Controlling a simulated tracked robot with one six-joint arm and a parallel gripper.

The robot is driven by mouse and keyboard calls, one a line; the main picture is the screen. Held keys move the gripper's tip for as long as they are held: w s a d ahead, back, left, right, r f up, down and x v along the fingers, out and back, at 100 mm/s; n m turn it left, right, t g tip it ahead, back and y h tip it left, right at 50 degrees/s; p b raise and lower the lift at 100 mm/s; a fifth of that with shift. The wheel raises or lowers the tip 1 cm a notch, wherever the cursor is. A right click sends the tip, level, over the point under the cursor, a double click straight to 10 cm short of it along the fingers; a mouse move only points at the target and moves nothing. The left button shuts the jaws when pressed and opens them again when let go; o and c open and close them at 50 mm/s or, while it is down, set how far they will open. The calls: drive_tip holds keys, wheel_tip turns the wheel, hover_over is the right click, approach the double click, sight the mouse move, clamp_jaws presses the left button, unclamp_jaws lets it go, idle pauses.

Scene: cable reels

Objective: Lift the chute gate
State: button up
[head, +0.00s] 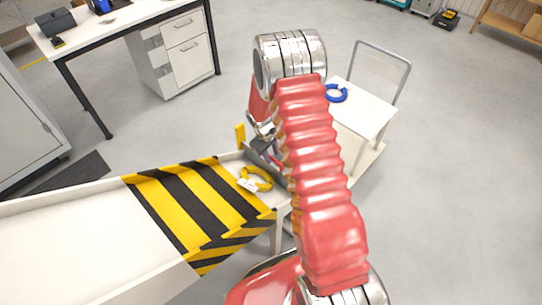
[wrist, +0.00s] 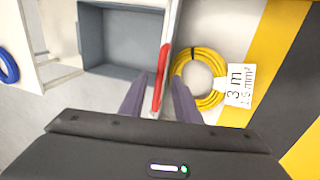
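The chute gate (wrist: 173,22) shows nearly edge-on in the wrist view as a thin pale plate with a red strip (wrist: 162,75) along its near part. My gripper (wrist: 160,92) is open, with one dark finger on each side of the red strip and a visible gap to it. A yellow cable coil (wrist: 200,62) with a white label reading "3 m" lies in the chute right of the gate. In the head view the coil (head: 257,179) lies at the chute's end, and the red part of the gate (head: 275,161) is partly hidden by my arm.
A grey open bin (wrist: 120,40) sits left of the gate. The chute (head: 75,240) has yellow-black stripes near its end. A white cart (head: 362,112) with a blue ring (head: 336,93) stands beyond my arm. A workbench (head: 120,30) stands back left. Floor at right is clear.

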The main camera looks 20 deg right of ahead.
drive_tip(key=shift+d+f, duration=0.1)
drive_tip(key=shift+f, duration=0.35)
drive_tip(key=shift+c, duration=0.5)
clamp_jaws()
